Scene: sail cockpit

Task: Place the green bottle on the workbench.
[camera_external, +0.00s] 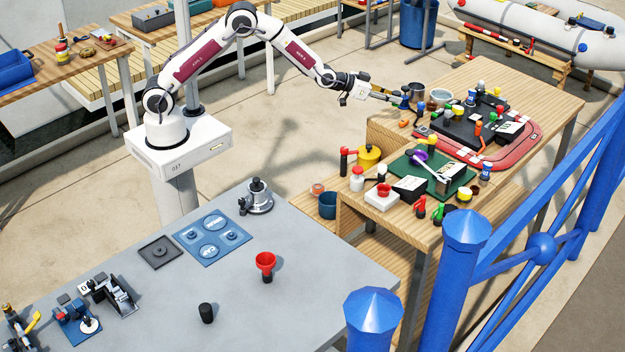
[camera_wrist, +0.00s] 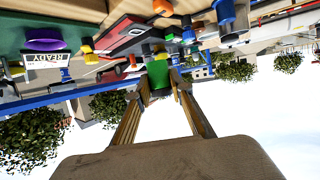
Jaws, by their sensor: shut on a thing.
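My gripper (camera_external: 392,97) is at the end of my outstretched arm, over the far left edge of the wooden workbench (camera_external: 545,95). In the wrist view, its two yellowish fingers (camera_wrist: 160,85) are closed on a green object, which I take to be the green bottle (camera_wrist: 158,76). Only a small part of the bottle shows between the fingertips. In the outside view the bottle is too small and covered to make out clearly. I cannot tell whether it touches the bench.
Metal cups (camera_external: 440,96), a red tray (camera_external: 515,150) with a black case, and a green board (camera_external: 405,165) crowd the wooden bench. A grey table (camera_external: 330,290) in front has free room, with a red funnel (camera_external: 265,263) on it. Blue railing (camera_external: 545,245) stands at right.

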